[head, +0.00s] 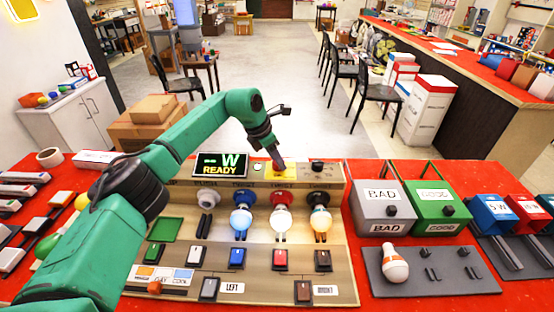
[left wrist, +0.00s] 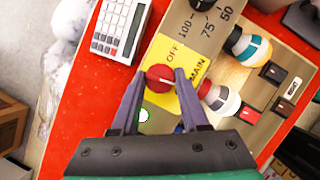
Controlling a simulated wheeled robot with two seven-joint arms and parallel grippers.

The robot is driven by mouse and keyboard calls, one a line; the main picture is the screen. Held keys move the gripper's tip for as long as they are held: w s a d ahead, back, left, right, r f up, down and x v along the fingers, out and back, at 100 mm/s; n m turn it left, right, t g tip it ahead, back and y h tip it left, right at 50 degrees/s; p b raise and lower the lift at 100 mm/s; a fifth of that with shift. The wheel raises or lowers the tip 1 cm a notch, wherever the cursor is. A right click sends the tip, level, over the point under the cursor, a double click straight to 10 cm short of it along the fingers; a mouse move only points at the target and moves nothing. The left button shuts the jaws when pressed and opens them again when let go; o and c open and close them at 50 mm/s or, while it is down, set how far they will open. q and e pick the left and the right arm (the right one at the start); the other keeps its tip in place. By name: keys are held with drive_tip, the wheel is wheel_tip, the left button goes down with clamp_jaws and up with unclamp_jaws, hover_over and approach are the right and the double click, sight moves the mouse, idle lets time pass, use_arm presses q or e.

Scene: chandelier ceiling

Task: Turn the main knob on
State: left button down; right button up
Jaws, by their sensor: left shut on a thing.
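The red main knob (left wrist: 158,77) sits on a yellow plate (left wrist: 184,57) marked OFF and MAIN. In the left wrist view my left gripper (left wrist: 160,80) has its two fingers on either side of the knob, shut on it. My right gripper is in neither view.
Several bulbs, one of them the blue-collared bulb (head: 241,218), stand in the panel's sockets below the knob. A black dial (head: 318,167) is right of it. Grey BAD (head: 382,205) and green GOOD (head: 437,204) boxes stand to the right. A loose bulb (head: 394,266) rests before them.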

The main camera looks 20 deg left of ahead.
use_arm(q)
drive_tip(key=shift+w+r+m+g, duration=0.1)
drive_tip(key=shift+m+g, duration=0.2)
drive_tip(key=shift+m, duration=0.7)
drive_tip(key=shift+h, duration=0.3)
drive_tip(key=shift+c, duration=2.1)
unclamp_jaws()
drive_tip(key=shift+a, duration=0.1)
drive_tip(key=b+v, duration=0.1)
drive_tip(key=v, duration=1.3)
drive_tip(key=shift+r+b, duration=0.3)
drive_tip(key=shift+b, duration=0.1)
